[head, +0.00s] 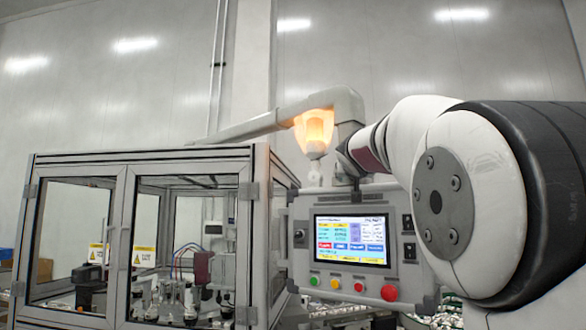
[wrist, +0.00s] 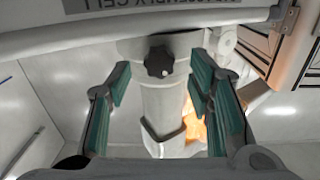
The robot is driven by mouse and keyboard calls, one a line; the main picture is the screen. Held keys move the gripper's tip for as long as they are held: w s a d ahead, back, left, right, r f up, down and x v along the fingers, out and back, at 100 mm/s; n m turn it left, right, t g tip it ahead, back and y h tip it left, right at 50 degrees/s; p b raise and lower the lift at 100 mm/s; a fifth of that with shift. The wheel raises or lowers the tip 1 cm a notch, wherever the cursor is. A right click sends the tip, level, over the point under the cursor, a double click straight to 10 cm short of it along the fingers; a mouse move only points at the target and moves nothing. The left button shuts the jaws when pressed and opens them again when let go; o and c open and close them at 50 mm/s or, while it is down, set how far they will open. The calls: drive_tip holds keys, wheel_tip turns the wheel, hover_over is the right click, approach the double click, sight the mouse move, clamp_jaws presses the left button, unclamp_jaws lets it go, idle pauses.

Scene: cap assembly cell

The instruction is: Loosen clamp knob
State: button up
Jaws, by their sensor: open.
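A black lobed clamp knob (wrist: 158,62) sits on a pale post or bracket (wrist: 165,105) in the wrist view. My gripper (wrist: 158,85) is open, with its green-lined fingers spread to the left and right of the post. The knob lies between and slightly beyond the fingertips, and neither finger appears to touch it. In the head view, I cannot make out the knob; my arm covers part of that area.
A control panel (head: 349,240) with a screen and coloured buttons hangs beside a glass-walled cell (head: 80,250). A glowing orange lamp (head: 314,130) hangs near the overhead arm (head: 250,125). A labelled panel (wrist: 190,5) runs along the top of the wrist view.

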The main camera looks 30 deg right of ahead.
drive_tip(key=shift+w+d+p, duration=0.3)
drive_tip(key=shift+w+d, duration=0.2)
drive_tip(key=shift+w, duration=0.05)
drive_tip(key=shift+c, duration=0.4)
clamp_jaws()
drive_tip(key=n, duration=1)
drive_tip(key=shift+n+p, duration=0.3)
idle(0.4)
